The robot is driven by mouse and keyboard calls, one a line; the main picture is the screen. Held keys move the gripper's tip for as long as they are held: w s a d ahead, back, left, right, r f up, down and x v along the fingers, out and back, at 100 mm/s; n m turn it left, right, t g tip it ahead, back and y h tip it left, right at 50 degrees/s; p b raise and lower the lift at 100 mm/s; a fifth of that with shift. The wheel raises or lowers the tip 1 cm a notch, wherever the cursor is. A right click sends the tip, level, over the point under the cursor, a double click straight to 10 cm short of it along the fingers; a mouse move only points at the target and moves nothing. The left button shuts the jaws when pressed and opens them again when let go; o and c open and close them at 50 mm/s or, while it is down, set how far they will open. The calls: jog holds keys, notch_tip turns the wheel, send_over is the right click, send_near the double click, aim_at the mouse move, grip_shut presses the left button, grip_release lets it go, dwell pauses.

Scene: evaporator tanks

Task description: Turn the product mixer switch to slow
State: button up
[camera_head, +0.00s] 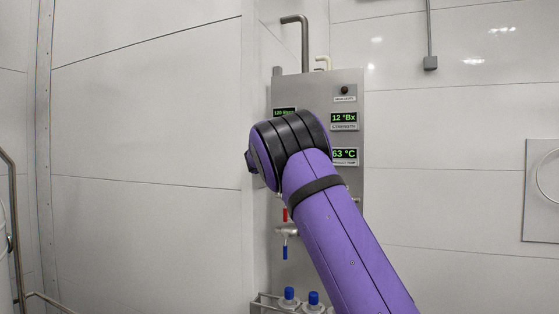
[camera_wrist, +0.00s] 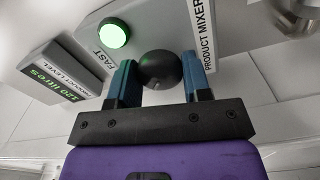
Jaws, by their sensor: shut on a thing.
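The product mixer switch (camera_wrist: 160,69) is a round black knob in the wrist view, on a grey panel. The label "PRODUCT MIXER" (camera_wrist: 207,34) is to its right and the label "FAST" (camera_wrist: 89,61) to its left. A lit green lamp (camera_wrist: 115,33) is above the "FAST" label. My gripper (camera_wrist: 161,75) has its two teal fingers on either side of the knob and is shut on it. I cannot see a "slow" label or the knob's pointer clearly. In the head view my purple arm hides the knob and my gripper.
The grey control panel (camera_head: 352,92) shows displays for strength (camera_head: 344,118) and temperature (camera_head: 345,155). A product level display (camera_wrist: 60,83) juts out left of the knob.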

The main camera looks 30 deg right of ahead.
jog(key=o, duration=0.9)
jog(key=v, duration=1)
jog(key=shift+s+a, duration=0.25)
jog(key=shift+a, duration=0.05)
